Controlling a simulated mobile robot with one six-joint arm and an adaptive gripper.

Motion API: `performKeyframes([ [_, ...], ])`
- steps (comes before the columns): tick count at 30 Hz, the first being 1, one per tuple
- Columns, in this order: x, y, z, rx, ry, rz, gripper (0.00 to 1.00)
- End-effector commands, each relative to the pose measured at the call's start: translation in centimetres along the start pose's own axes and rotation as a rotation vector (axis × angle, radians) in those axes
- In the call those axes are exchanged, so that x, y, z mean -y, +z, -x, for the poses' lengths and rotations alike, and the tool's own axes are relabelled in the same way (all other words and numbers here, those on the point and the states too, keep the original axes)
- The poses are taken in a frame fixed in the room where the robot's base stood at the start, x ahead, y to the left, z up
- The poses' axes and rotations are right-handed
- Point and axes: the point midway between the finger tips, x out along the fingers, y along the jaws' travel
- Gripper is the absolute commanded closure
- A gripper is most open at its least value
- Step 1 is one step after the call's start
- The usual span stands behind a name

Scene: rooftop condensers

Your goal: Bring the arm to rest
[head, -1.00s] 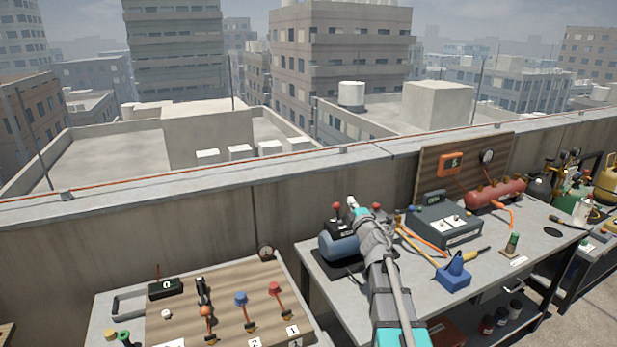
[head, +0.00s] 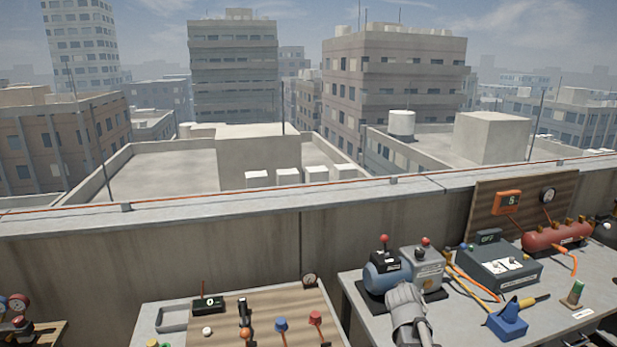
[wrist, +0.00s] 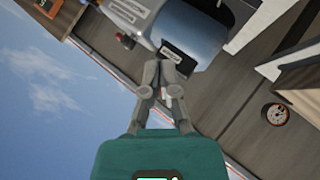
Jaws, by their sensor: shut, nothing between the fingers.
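My gripper (wrist: 160,82) shows in the wrist view with its two grey fingers together and nothing between them, beyond its teal body. In the head view a grey part of my arm (head: 408,305) rises from the bottom edge, in front of a blue-tanked machine (head: 383,275) on the right bench. In the wrist view the blue tank (wrist: 195,32) appears past the fingertips; I cannot tell the gap between them. The fingers cannot be made out clearly in the head view.
The right bench (head: 365,322) also carries a grey control box (head: 500,272), a blue tool (head: 508,318) and a red tank (head: 557,238). A wooden board with levers (head: 285,300) lies at left. A parapet wall (head: 150,255) runs behind.

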Motion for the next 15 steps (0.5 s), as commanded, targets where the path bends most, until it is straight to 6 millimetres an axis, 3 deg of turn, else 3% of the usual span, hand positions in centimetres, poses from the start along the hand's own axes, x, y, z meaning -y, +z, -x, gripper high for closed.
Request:
performKeyframes([
  [8,6.7,5.5,4.2,0.302,-0.232,-0.188,1.0],
  [15,12.3,9.3,9.6,0.571,-0.439,-0.291,1.0],
])
